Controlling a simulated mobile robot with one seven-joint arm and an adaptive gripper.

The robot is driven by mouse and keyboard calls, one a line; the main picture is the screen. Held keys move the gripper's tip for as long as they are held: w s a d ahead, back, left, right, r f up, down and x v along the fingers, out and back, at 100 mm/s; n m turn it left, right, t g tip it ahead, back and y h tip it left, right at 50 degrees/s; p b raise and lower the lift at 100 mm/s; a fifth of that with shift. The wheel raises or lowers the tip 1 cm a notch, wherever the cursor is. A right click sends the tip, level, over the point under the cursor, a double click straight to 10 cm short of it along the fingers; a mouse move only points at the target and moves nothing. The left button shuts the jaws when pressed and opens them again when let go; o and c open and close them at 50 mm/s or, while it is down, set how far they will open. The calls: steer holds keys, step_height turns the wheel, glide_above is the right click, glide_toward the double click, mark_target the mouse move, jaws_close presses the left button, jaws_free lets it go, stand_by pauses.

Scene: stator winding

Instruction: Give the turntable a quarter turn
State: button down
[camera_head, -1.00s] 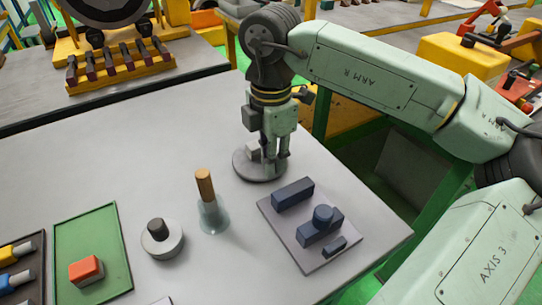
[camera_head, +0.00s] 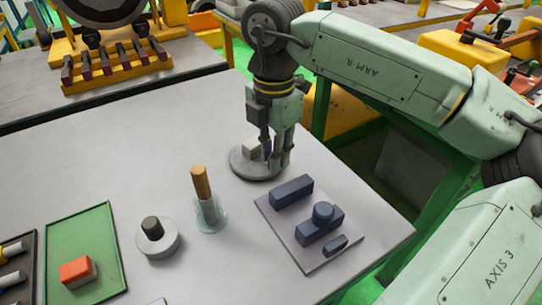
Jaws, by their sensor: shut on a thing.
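The turntable (camera_head: 240,166) is a round grey disc on the far right part of the grey table. A small light grey block (camera_head: 251,148) stands on it, left of my fingers. My gripper (camera_head: 277,160) points down over the right side of the disc, with its fingers low at the disc. It is shut on a part of the turntable. The fingers hide the part they hold.
A dark blue block fixture on a flat plate (camera_head: 274,221) lies just in front of the turntable. A wooden-handled brush in a clear cup (camera_head: 210,219) and a round disc with a dark knob (camera_head: 170,246) stand to the left. A green tray (camera_head: 100,222) holds a red block (camera_head: 78,270). The table between is clear.

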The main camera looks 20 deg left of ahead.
steer(key=shift+w+d+n+b, duration=0.1)
steer(key=shift+w+n+b, duration=0.3)
steer(key=shift+n, duration=0.6)
steer(key=shift+w+d+n+b, duration=0.1)
steer(key=shift+w+n+b, duration=0.3)
steer(key=shift+n, duration=0.6)
steer(key=shift+w+n+b, duration=0.15)
steer(key=shift+w+n, duration=0.25)
steer(key=shift+n, duration=0.65)
steer(key=shift+w+n+b, duration=0.15)
steer(key=shift+w+n, duration=0.2)
steer(key=shift+n, duration=0.7)
steer(key=shift+w+a+n, duration=0.2)
steer(key=shift+w+n, duration=0.15)
steer(key=shift+n, duration=0.6)
steer(key=shift+w+a+n, duration=0.15)
steer(key=shift+w+n, duration=0.2)
steer(key=shift+n, duration=0.6)
steer(key=shift+w+a+n, duration=0.2)
steer(key=shift+w+n, duration=0.05)
steer(key=shift+n, duration=0.5)
steer(key=shift+w+a+n, duration=0.2)
steer(key=shift+n, duration=0.55)
steer(key=shift+w+a+n+p, duration=0.1)
steer(key=shift+a+n+p, duration=0.05)
steer(key=shift+n+p, duration=0.2)
steer(key=c, duration=1.4)
jaws_free()
steer(key=shift+c, duration=0.2)
steer(key=shift+r, duration=0.15)
